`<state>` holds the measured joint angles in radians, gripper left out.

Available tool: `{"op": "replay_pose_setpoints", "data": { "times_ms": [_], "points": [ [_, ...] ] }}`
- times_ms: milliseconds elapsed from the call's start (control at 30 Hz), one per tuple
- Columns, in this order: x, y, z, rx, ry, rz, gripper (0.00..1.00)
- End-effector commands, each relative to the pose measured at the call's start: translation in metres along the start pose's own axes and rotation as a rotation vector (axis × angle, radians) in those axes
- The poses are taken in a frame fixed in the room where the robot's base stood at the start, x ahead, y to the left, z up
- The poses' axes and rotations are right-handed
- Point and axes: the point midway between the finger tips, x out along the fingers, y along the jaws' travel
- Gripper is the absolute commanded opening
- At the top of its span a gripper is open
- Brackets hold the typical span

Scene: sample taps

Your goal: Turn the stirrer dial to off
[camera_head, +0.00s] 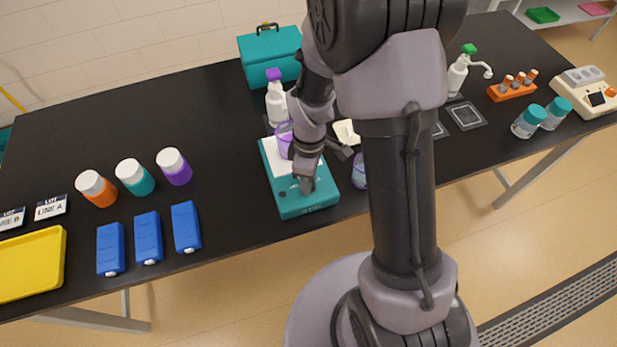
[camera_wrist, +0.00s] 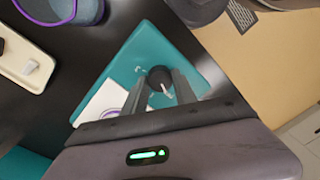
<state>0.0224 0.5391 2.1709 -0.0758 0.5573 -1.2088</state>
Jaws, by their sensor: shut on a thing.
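The stirrer is a teal box with a white top plate, near the front edge of the black table in the head view (camera_head: 306,208); its body also shows in the wrist view (camera_wrist: 148,48). Its dial is a dark round knob with a pale pointer mark in the wrist view (camera_wrist: 158,75). My gripper (camera_wrist: 161,84) has its two fingers on either side of the dial and is shut on it. In the head view my gripper (camera_head: 306,185) comes down over the front of the stirrer and hides the dial. A purple-rimmed beaker (camera_head: 284,140) stands at the stirrer's back part.
A white bottle with a purple cap (camera_head: 276,105) stands behind the stirrer, and a teal case (camera_head: 270,55) behind that. A glass vessel (camera_head: 359,172) stands to the right, partly behind my arm. Table left of the stirrer is clear up to the blue blocks (camera_head: 186,228).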

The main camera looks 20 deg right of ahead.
Motion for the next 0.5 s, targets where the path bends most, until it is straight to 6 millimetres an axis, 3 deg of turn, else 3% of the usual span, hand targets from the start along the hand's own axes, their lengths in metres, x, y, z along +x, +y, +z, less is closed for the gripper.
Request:
{"op": "replay_pose_setpoints", "data": {
  "times_ms": [467,500],
  "points": [
    [-0.0005,0.0005,-0.0004,-0.013,0.000,0.002,0.00],
    [-0.0005,0.0005,-0.0004,-0.013,0.000,0.002,0.37]
  ]
}}
